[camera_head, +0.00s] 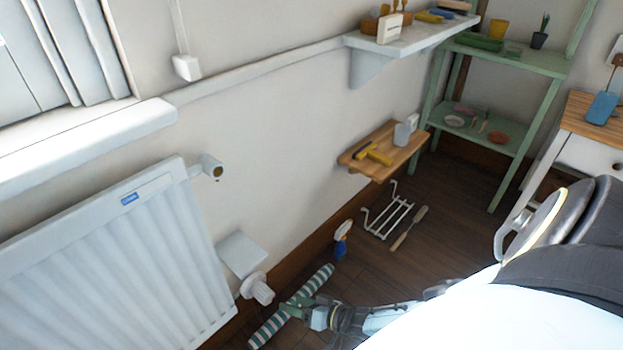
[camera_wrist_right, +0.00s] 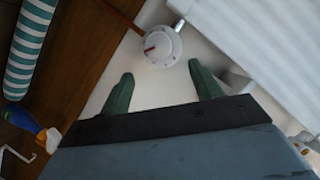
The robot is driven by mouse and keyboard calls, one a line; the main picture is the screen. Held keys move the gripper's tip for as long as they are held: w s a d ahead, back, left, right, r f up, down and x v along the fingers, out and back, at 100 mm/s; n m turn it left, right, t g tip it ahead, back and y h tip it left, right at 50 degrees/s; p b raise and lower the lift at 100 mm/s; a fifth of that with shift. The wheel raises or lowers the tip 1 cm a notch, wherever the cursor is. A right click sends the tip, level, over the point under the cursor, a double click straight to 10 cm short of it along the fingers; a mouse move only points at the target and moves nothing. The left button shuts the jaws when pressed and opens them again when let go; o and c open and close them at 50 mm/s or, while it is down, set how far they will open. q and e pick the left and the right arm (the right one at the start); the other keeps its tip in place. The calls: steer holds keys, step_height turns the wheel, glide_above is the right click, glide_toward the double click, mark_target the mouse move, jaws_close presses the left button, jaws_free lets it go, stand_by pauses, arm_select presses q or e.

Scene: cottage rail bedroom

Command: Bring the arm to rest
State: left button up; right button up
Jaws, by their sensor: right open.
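My right gripper (camera_head: 290,309) is low near the floor in the head view, beside the radiator's lower corner. Its green fingers are spread in the wrist view (camera_wrist_right: 160,76), with nothing between them. A white radiator valve knob (camera_wrist_right: 163,46) lies just beyond the fingertips in that view; it also shows in the head view (camera_head: 262,293), a little up and left of the gripper. My right arm reaches in from the lower right. My left gripper is not in view.
A green-and-white striped roll (camera_head: 320,280) passes behind the gripper in the head view. The white radiator (camera_head: 110,265) stands left. A blue spray bottle (camera_head: 341,243), a white rack (camera_head: 388,215) and a wooden shelf (camera_head: 400,152) are farther back. Brown floor (camera_head: 440,250) lies clear to the right.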

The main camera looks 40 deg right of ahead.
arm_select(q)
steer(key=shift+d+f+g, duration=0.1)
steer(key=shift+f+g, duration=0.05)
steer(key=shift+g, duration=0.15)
arm_select(e)
steer(key=shift+v, duration=0.75)
